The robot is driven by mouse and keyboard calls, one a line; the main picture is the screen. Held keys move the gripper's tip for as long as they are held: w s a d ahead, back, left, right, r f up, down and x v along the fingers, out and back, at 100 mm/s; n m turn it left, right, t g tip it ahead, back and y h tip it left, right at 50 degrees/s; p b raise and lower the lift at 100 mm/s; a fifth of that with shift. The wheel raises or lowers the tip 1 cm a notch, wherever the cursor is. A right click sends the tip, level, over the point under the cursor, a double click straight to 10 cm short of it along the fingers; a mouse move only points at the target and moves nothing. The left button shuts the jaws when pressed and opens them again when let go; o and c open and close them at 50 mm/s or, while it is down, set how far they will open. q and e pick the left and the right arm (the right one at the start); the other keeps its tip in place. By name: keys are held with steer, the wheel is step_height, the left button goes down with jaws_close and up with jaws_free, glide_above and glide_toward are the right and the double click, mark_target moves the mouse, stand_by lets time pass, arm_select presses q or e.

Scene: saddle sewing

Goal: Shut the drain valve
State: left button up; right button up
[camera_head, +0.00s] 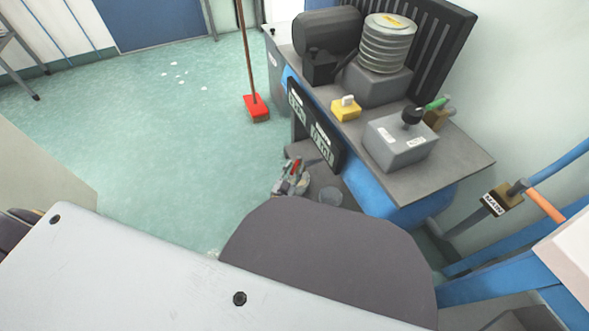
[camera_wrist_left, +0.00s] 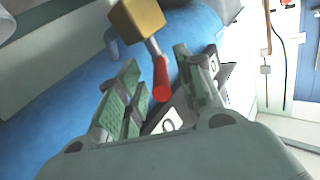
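The drain valve shows in the left wrist view as a brass block (camera_wrist_left: 137,18) with a grey stem and a red lever (camera_wrist_left: 161,78) pointing down the picture. My left gripper (camera_wrist_left: 163,80) is open, its two green-padded fingers apart on either side of the red lever's end. I cannot tell whether either pad touches it. In the head view my left gripper (camera_head: 291,180) is low beside the machine's front, with a bit of red between its fingers. The brass block is hidden there. My right gripper is in neither view.
The blue machine (camera_head: 385,205) has a grey top carrying a green-handled valve (camera_head: 436,104). A valve labelled MAIN (camera_head: 493,204) with an orange handle is at the right. A red broom (camera_head: 257,107) stands on otherwise mostly clear floor.

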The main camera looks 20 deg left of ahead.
arm_select(q)
steer(key=s, duration=1)
steer(key=shift+s+a, duration=0.35)
